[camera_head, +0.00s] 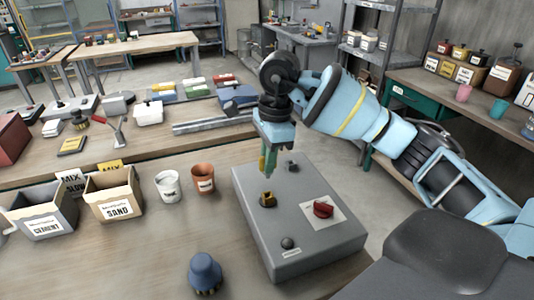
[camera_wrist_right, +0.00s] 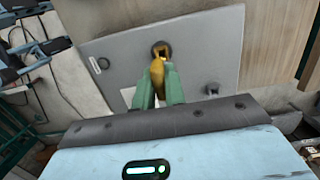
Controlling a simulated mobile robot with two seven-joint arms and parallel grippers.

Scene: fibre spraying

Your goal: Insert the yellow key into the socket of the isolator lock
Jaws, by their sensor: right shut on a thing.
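My right gripper (camera_head: 268,170) hangs over the grey isolator box (camera_head: 250,222), its green fingers pointing down. In the right wrist view its fingers (camera_wrist_right: 158,88) are shut on the yellow key (camera_wrist_right: 157,72). The key's far end overlaps the dark round socket (camera_wrist_right: 162,48) on the grey plate. In the head view a yellow and dark piece (camera_head: 268,199) shows at the lock just below the fingers. I cannot tell how deep the key sits in the socket. My left gripper is out of view.
The box also carries a red switch (camera_head: 323,209), a dark knob (camera_head: 288,243) and a small dark fitting (camera_head: 291,166). To the left stand a terracotta cup (camera_head: 203,180), a white cup (camera_head: 168,186) and a sand box (camera_head: 116,200). A blue-topped object (camera_head: 205,270) stands in front.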

